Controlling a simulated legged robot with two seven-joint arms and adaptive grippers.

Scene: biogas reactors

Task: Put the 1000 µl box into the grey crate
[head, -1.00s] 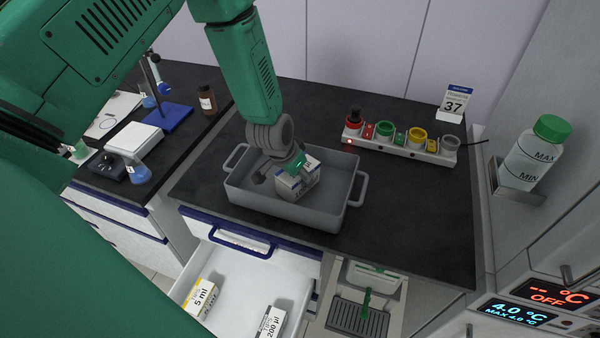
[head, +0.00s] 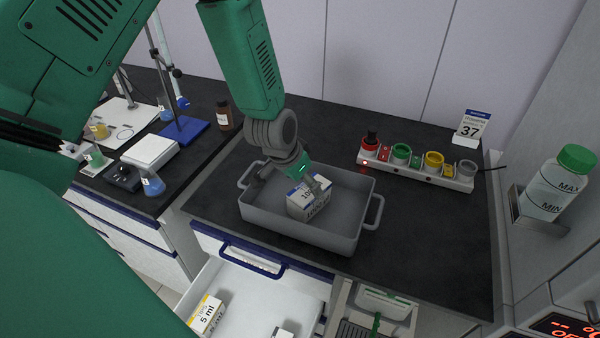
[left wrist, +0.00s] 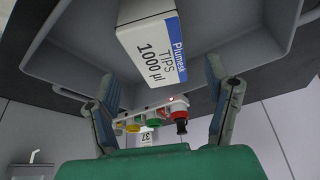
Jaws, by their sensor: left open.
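The 1000 µl box (head: 308,202), white with a blue stripe and "TIPS 1000 µl" lettering, is inside the grey crate (head: 290,230) on the dark bench. My left gripper (head: 296,180) is low over the crate at the box, with one finger to its left and one at its upper right. In the left wrist view the box (left wrist: 152,50) shows beyond the open fingers (left wrist: 162,90), with a gap between them and the box. The crate wall (left wrist: 70,60) shows around it. The box's underside is hidden. My right gripper is out of view.
A rack of coloured pots (head: 418,168) and a "37" sign (head: 471,128) stand behind right. An open drawer (head: 250,300) with a 5 ml box (head: 207,314) is in front. A bottle (head: 557,185) is at the right wall. The bench right of the crate is clear.

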